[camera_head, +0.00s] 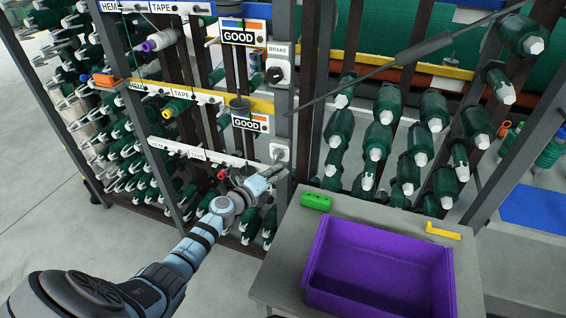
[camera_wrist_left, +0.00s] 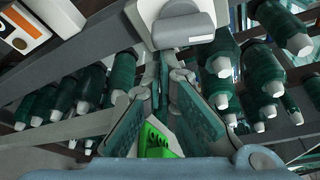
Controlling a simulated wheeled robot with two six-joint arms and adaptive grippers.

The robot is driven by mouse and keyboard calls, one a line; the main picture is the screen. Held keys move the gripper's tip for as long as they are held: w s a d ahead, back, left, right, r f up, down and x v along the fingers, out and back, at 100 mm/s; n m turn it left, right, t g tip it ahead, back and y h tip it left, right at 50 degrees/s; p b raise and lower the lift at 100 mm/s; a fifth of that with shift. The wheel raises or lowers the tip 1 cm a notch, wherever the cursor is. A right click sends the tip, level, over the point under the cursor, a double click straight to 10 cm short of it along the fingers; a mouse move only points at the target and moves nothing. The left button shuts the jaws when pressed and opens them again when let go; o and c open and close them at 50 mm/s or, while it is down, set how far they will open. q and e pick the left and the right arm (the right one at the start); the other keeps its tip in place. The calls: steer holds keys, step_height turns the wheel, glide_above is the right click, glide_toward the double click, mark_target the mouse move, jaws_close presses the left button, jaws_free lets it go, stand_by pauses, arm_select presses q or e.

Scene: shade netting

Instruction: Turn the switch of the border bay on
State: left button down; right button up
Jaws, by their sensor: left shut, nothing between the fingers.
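A pale rotary switch (camera_head: 279,152) sits on the grey post at the lower rail. In the left wrist view its pale housing and grey knob (camera_wrist_left: 182,27) fill the top middle. I cannot read a bay name on it. My left gripper (camera_head: 274,172) is just below this switch, shut and empty. In the left wrist view its fingertips (camera_wrist_left: 163,72) are close to the knob; whether they touch it I cannot tell. A second switch with a black knob (camera_head: 275,75), under a BRAKE label, sits higher on the same post. My right gripper is not in view.
GOOD signs (camera_head: 239,37) hang beside the post. Racks of green spools (camera_head: 375,142) stand on both sides. A thin dark bar (camera_head: 400,57) slants across the right. A grey table (camera_head: 465,265) holds a purple bin (camera_head: 335,275), a green block (camera_head: 316,201) and a yellow bracket (camera_head: 442,231).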

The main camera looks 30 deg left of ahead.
arm_select(q)
steer(key=shift+a+m+y+p, duration=0.25)
steer(key=shift+m+y+p, duration=0.05)
steer(key=shift+m+p, duration=0.3)
steer(key=shift+a+f+m+g+p, duration=0.2)
steer(key=shift+m+g+p, duration=0.15)
steer(key=shift+m, duration=0.25)
steer(key=d+f, duration=0.2)
steer(key=d, duration=0.2)
steer(key=p+v, duration=0.2)
steer(key=v, duration=0.7)
steer(key=shift+s+a, duration=0.25)
steer(key=shift+a, duration=0.1)
steer(key=shift+f, duration=0.1)
